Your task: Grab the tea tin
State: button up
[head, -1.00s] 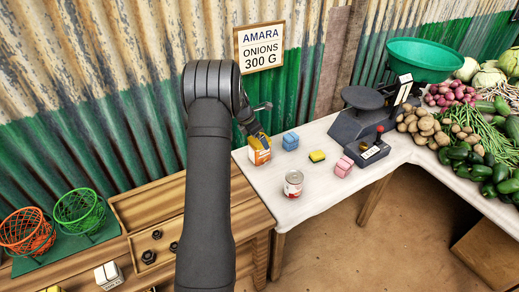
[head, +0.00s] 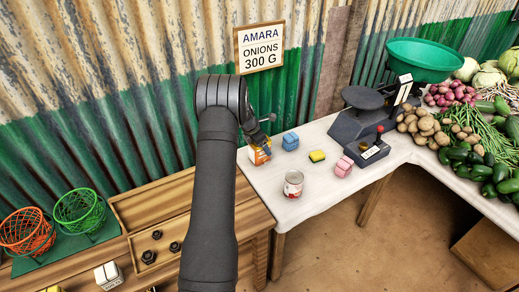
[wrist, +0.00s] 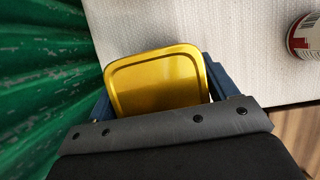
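The tea tin (head: 259,155) is an orange and white box standing upright at the left end of the white-covered table. In the wrist view its yellow, rounded-square lid (wrist: 158,82) lies between the two blue fingers. My gripper (head: 262,140) is down at the tin from above, with one finger on either side. The gripper also shows in the wrist view (wrist: 160,95). The fingers lie close along the lid's sides; I cannot tell whether they press on it. My gripper hides part of the tin's top in the head view.
Blue (head: 290,141), yellow (head: 317,156) and pink (head: 343,166) packs and a red-white can (head: 293,184) stand to the right of the tin. The balance (head: 360,125) is farther right. A green corrugated wall (head: 150,130) rises close behind.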

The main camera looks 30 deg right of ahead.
jog(key=c, duration=0.6)
